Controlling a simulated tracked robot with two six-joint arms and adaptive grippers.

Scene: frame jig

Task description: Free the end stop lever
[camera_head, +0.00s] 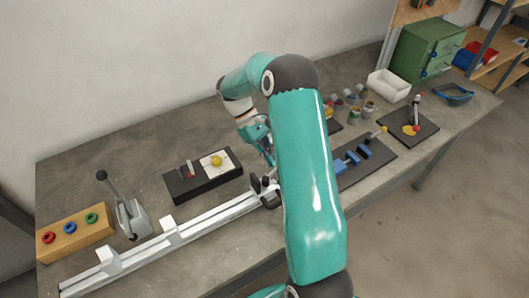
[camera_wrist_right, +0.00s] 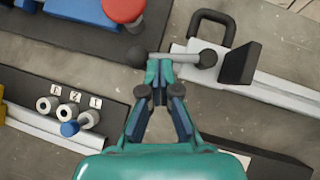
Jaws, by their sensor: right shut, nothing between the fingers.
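The end stop (camera_head: 265,188) sits at the right end of the long pale rail (camera_head: 205,216) in the head view, partly hidden by my arm. In the wrist view the end stop shows as an upright black plate (camera_wrist_right: 239,63) on the rail. Its lever (camera_wrist_right: 172,57) is a short pale rod with black balls at its ends, lying across just beyond my fingertips. My right gripper (camera_wrist_right: 159,72) is shut and empty, with its tips close to the rod; I cannot tell whether they touch. In the head view the right gripper (camera_head: 264,150) is partly behind my arm. My left gripper is not in view.
A clamp with a black-knobbed handle (camera_head: 128,212) and a wooden block with coloured rings (camera_head: 75,234) stand at left. A board with blue blocks (camera_head: 364,153) lies right of my arm. Bare table shows behind the boards.

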